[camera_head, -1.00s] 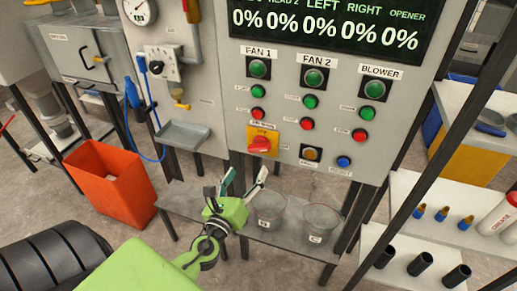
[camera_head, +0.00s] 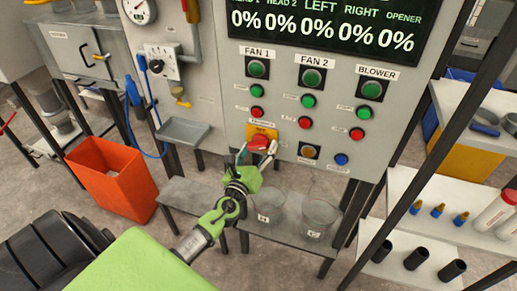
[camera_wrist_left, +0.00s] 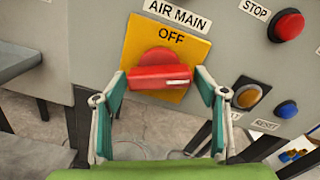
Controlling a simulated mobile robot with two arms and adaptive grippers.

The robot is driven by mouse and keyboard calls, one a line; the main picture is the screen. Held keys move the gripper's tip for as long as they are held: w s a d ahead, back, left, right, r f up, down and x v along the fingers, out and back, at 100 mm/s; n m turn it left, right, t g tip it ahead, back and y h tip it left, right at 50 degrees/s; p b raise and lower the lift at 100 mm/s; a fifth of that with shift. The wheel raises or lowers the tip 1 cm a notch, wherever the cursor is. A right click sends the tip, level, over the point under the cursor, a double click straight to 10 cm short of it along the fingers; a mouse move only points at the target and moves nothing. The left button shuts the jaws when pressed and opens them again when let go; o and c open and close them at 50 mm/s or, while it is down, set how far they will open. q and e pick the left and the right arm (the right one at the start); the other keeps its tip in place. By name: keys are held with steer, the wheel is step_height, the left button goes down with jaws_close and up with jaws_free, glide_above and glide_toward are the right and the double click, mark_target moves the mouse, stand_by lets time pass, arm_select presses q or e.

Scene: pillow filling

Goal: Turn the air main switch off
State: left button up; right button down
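The air main switch is a red rotary knob (camera_wrist_left: 160,76) on a yellow plate (camera_wrist_left: 185,48) marked OFF at its top, under an AIR MAIN label. Its grip bar lies nearly horizontal in the left wrist view. In the head view the knob (camera_head: 259,143) sits low on the grey panel. My left gripper (camera_head: 257,156) is just in front of it. In the wrist view the gripper (camera_wrist_left: 160,85) is open, with one finger on each side of the knob. I see no clear contact. My right gripper is not in view.
An amber button (camera_wrist_left: 247,95) and a blue reset button (camera_wrist_left: 286,109) are right of the switch. Clear bowls (camera_head: 319,214) stand on a shelf below the panel. An orange bin (camera_head: 112,178) stands at the left. A screen (camera_head: 325,30) above reads several 0% values.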

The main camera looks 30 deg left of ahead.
arm_select(q)
steer(key=c, duration=0.7)
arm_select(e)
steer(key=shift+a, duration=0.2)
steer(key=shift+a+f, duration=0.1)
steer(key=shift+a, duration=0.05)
arm_select(q)
steer(key=shift+n, duration=0.3)
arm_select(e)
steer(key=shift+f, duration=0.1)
arm_select(q)
steer(key=shift+n+b, duration=0.75)
steer(key=shift+n, duration=0.05)
steer(key=n+b, duration=0.1)
steer(key=n, duration=0.1)
steer(key=shift+d+n, duration=0.15)
steer(key=shift+n, duration=0.15)
steer(key=n, duration=0.2)
steer(key=n+b, duration=0.1)
steer(key=n, duration=0.1)
steer(key=shift+r+n, duration=0.2)
steer(key=shift+n, duration=0.1)
steer(key=shift+d+r+n+b, duration=0.15)
steer(key=shift+n+b, duration=0.25)
steer(key=shift+n, duration=1.5)
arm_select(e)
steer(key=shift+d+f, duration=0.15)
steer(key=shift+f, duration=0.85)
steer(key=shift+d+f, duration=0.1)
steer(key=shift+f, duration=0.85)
